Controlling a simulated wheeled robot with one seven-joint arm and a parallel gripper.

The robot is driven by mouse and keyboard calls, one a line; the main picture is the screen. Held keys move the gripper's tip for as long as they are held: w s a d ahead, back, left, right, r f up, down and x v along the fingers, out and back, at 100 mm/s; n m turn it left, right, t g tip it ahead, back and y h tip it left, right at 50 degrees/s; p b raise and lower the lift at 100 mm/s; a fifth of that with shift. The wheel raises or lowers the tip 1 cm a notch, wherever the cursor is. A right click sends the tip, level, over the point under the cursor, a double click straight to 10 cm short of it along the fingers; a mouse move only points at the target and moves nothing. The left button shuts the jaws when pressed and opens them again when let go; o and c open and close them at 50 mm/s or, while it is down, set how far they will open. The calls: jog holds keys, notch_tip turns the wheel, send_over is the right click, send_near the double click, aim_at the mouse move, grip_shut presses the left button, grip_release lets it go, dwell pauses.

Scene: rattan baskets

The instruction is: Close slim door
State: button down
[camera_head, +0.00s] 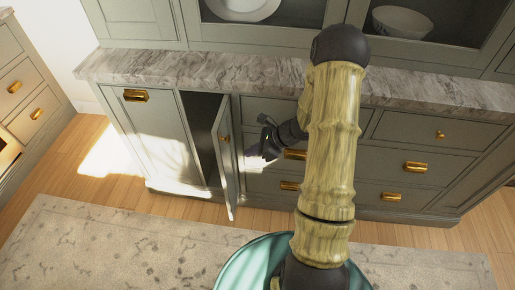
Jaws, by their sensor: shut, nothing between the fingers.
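The slim door (226,160) is a narrow grey-green cabinet door with a small brass knob. It stands ajar, swung out from the base cabinet toward the room, and a dark opening (203,130) shows on its left. My gripper (262,152) is shut and empty, just right of the door, in front of the drawers. A small gap seems to lie between the gripper and the door. My arm comes down over the middle of the view and hides part of the drawers.
A marble countertop (200,73) runs above the cabinet. Drawers with brass pulls (415,166) lie to the right, and a wide panel with a brass handle (135,95) to the left. A patterned rug (110,245) covers the open floor in front.

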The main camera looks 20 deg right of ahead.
aim_at(223, 158)
jog(key=w+a+f, duration=0.1)
jog(key=a, duration=0.1)
jog(key=w+a+f, duration=0.1)
jog(key=a, duration=0.1)
jog(key=w+a+f, duration=0.1)
jog(key=a, duration=0.1)
jog(key=shift+w+a+f, duration=0.1)
jog(key=shift+w+f, duration=0.05)
jog(key=shift+w, duration=0.1)
jog(key=shift+w+a, duration=0.15)
jog(key=shift+a, duration=0.05)
